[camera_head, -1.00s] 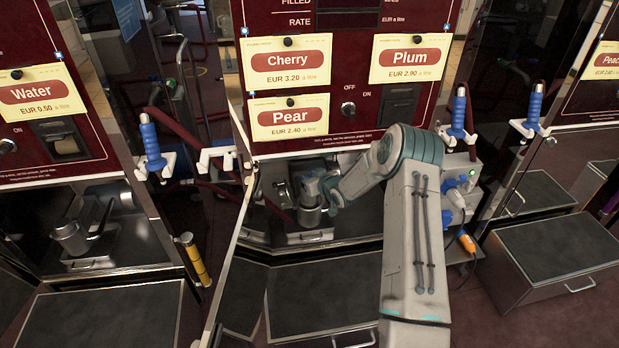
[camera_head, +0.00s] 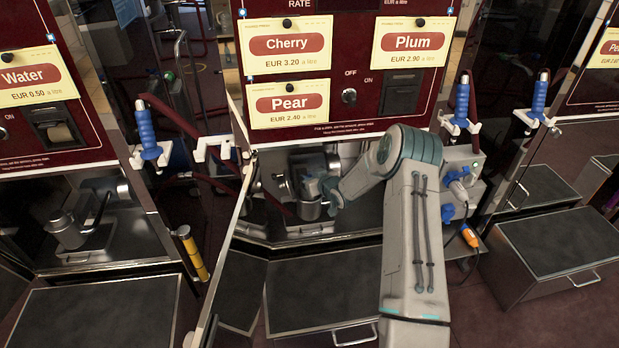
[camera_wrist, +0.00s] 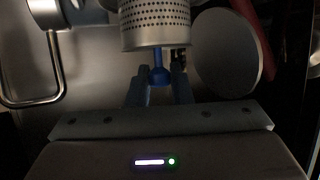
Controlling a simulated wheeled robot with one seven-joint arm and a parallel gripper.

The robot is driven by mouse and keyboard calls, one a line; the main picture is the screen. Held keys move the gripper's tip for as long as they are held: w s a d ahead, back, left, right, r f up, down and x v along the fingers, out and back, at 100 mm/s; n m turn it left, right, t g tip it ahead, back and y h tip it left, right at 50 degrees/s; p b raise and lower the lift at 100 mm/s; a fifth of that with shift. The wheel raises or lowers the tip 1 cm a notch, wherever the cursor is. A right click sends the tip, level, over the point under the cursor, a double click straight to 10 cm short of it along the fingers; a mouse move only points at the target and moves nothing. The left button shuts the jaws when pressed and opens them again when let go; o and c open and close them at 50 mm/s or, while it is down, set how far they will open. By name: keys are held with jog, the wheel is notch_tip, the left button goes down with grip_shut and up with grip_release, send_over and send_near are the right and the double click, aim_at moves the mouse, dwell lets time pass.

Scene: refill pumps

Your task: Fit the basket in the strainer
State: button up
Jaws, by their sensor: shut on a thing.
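My gripper (camera_wrist: 158,82) is shut on the blue stem (camera_wrist: 158,74) of a perforated metal basket (camera_wrist: 155,22) in the wrist view. The basket's upper part is cut off by the picture edge. In the head view my gripper (camera_head: 326,190) is inside the open lower bay of the middle pump, at a grey metal cylinder (camera_head: 311,210), which looks like the strainer. The basket cannot be made out there. I cannot tell whether the basket is inside the strainer or above it.
A round grey disc (camera_wrist: 227,52) stands close right of the basket. A metal loop handle (camera_wrist: 50,75) is at left. The open cabinet door (camera_head: 232,232) is left of the bay. A dark-topped step (camera_head: 322,292) lies in front. A blue nozzle (camera_head: 461,103) hangs at right.

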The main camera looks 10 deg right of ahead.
jog(key=shift+f+b, duration=2.15)
jog(key=shift+f, duration=0.5)
jog(key=o, duration=0.9)
jog(key=shift+c, duration=0.2)
jog(key=p+v, duration=0.2)
jog(key=v, duration=1.2)
jog(key=shift+w+r, duration=0.1)
